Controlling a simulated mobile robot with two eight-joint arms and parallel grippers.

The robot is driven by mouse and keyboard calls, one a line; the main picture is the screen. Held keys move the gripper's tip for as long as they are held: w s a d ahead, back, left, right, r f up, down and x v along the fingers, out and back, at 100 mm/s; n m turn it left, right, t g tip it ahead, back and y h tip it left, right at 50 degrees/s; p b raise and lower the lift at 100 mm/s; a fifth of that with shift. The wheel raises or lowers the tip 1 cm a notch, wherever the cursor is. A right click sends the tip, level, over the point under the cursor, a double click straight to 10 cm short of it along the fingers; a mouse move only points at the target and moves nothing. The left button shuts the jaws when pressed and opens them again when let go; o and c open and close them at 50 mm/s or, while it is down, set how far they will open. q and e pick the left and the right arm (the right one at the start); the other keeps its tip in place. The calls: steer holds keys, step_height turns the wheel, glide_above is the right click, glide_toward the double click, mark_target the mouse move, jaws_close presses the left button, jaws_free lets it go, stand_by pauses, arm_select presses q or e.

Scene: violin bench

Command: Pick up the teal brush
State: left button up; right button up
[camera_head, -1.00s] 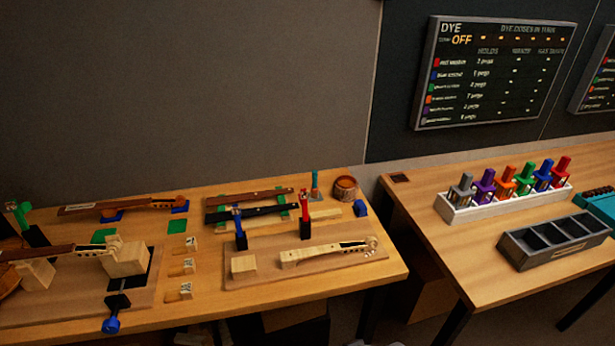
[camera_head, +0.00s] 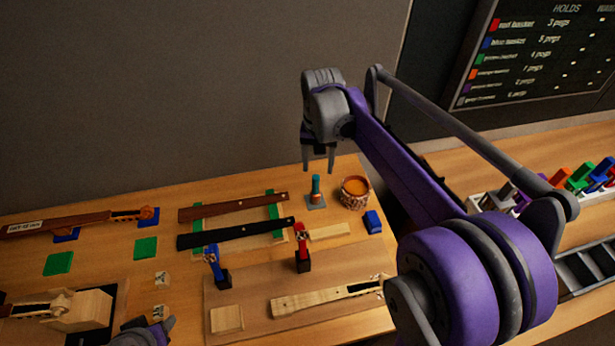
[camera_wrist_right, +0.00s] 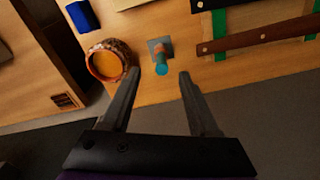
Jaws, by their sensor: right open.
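The teal brush (camera_head: 316,185) stands upright on a small grey base near the back edge of the left bench, just left of a round pot. My right gripper (camera_head: 319,168) is open and empty, fingers pointing down, above the brush in the head view. In the right wrist view the brush (camera_wrist_right: 161,64) shows just beyond the open fingertips of the right gripper (camera_wrist_right: 172,74), between them and apart from both. A grey part at the bottom left of the head view may belong to my left gripper (camera_head: 150,332); its fingers cannot be made out.
The round pot (camera_head: 355,192) with orange contents stands close right of the brush, with a blue block (camera_head: 373,222) in front. Dark fingerboards (camera_head: 232,205) lie on green pads to the left. Blue (camera_head: 213,258) and red (camera_head: 301,240) clamps stand nearer me.

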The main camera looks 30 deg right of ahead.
mark_target(316, 185)
steer(key=shift+w+d, duration=0.3)
steer(key=shift+w, duration=0.45)
steer(key=shift+w+f, duration=0.15)
steer(key=shift+f, duration=0.2)
steer(key=f, duration=0.1)
steer(key=s+f, duration=0.1)
steer(key=f, duration=0.1)
steer(key=shift+f, duration=0.3)
steer(key=shift+w+f, duration=0.15)
steer(key=shift+f, duration=0.5)
step_height(316, 185, down, 5)
steer(key=shift+w+a+r, duration=0.1)
steer(key=shift+w, duration=0.05)
jaws_close()
